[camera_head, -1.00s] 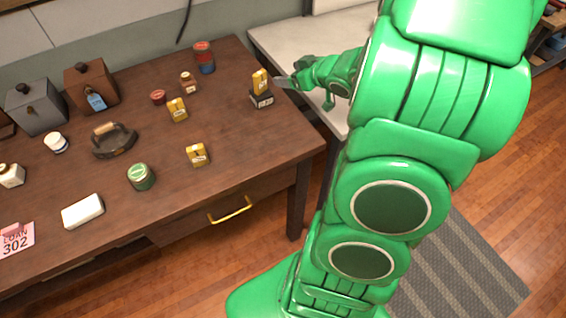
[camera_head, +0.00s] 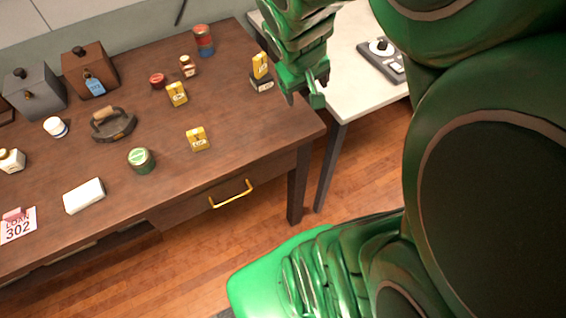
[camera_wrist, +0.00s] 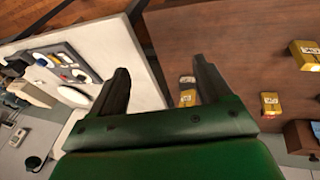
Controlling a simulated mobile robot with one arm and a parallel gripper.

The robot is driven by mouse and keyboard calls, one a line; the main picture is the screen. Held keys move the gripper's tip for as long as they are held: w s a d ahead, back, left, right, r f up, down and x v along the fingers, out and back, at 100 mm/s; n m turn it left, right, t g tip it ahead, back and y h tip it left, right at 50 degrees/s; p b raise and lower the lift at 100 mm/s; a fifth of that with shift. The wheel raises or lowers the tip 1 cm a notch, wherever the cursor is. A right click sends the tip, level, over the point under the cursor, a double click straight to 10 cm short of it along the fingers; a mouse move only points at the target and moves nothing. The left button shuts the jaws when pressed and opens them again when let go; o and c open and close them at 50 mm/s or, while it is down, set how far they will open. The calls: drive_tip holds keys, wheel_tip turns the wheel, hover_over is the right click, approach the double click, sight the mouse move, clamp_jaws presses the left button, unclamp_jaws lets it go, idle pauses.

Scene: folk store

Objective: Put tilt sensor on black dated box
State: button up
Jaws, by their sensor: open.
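A small black box (camera_head: 262,85) with a pale label stands near the right end of the brown table. A yellow boxy item (camera_head: 261,64), which looks like the tilt sensor, stands upright on top of it. The wrist view also shows this yellow item (camera_wrist: 188,97), between and beyond the fingers, with the dark box (camera_wrist: 187,79) beside it. The label is too small to read. My gripper (camera_head: 304,97) is open and empty, to the right of the stack and apart from it; its spread fingers show in the wrist view (camera_wrist: 161,78).
Two similar yellow items (camera_head: 177,93) (camera_head: 197,138) stand on the brown table (camera_head: 240,120). A red-blue can (camera_head: 204,41), small bottle (camera_head: 188,66), green tin (camera_head: 141,160) and old iron (camera_head: 113,124) stand farther left. A pale table (camera_head: 350,95) adjoins at right, holding a grey device (camera_head: 383,60).

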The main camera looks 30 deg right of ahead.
drive_tip(key=s+a+r+g+y, duration=0.2)
drive_tip(key=s+a+g+y, duration=0.1)
drive_tip(key=s+a, duration=1.1)
drive_tip(key=shift+s+a+n+g, duration=0.3)
drive_tip(key=shift+s+g, duration=0.5)
drive_tip(key=shift+s, duration=0.35)
